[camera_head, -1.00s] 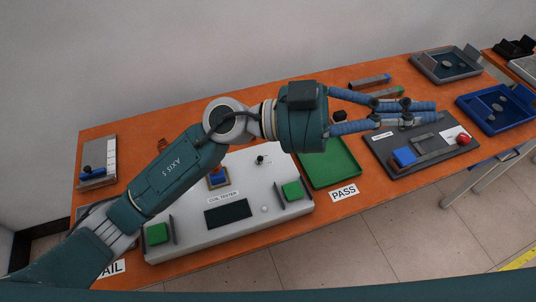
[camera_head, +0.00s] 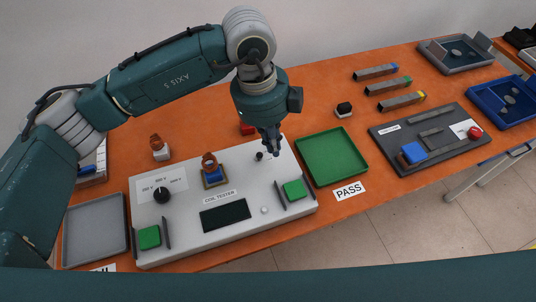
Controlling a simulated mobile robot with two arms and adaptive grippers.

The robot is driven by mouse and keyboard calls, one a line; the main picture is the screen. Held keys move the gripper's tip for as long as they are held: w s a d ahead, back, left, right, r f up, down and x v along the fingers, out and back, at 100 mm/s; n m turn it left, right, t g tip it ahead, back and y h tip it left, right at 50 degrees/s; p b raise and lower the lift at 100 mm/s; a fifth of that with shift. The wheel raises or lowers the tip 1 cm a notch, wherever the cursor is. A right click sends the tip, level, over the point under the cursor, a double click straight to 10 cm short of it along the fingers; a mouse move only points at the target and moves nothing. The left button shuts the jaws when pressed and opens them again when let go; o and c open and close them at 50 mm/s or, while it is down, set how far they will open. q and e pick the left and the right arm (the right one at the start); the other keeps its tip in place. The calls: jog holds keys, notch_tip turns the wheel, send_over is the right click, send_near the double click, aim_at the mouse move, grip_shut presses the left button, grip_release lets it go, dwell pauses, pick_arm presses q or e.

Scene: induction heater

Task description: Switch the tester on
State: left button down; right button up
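The coil tester (camera_head: 205,240) is a pale grey panel box on the orange table in the head view. It has a dark blank display (camera_head: 225,215), a black knob (camera_head: 162,194) by a voltage label, green pads and a small black toggle switch (camera_head: 259,156) near its back right. A copper coil (camera_head: 209,160) stands in a blue-and-tan holder on it. My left gripper (camera_head: 273,150) points down just right of the toggle; its fingers look close together, with nothing seen between them. Whether it touches the panel I cannot tell. My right gripper is out of view.
A green tray (camera_head: 331,158) by the PASS label lies right of the tester, and a grey tray (camera_head: 94,230) lies left. Another copper coil (camera_head: 158,147) stands behind the tester. A dark fixture board (camera_head: 430,138) and several bars (camera_head: 388,87) are farther right.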

aim_at(259, 157)
pick_arm(q)
jog(key=f+p, duration=0.1)
jog(key=f, duration=0.2)
jog(key=d+f+p, duration=0.1)
jog(key=f, duration=0.2)
jog(key=f+p, duration=0.1)
jog(key=f, duration=0.2)
jog(key=shift+s+d+f, duration=0.1)
jog(key=shift+d+f, duration=0.05)
jog(key=shift+d, duration=0.15)
jog(key=shift+w+a+p, duration=0.7)
jog(key=shift+w+a, duration=0.1)
jog(key=shift+w, duration=0.1)
jog(key=shift+w+a+p, duration=0.3)
jog(key=shift+w+a, duration=0.25)
jog(key=shift+a, duration=0.1)
jog(key=shift+w+a+r+g+h+b, duration=0.1)
jog(key=shift+w+r+g+h+b, duration=0.25)
jog(key=shift+g+b, duration=0.35)
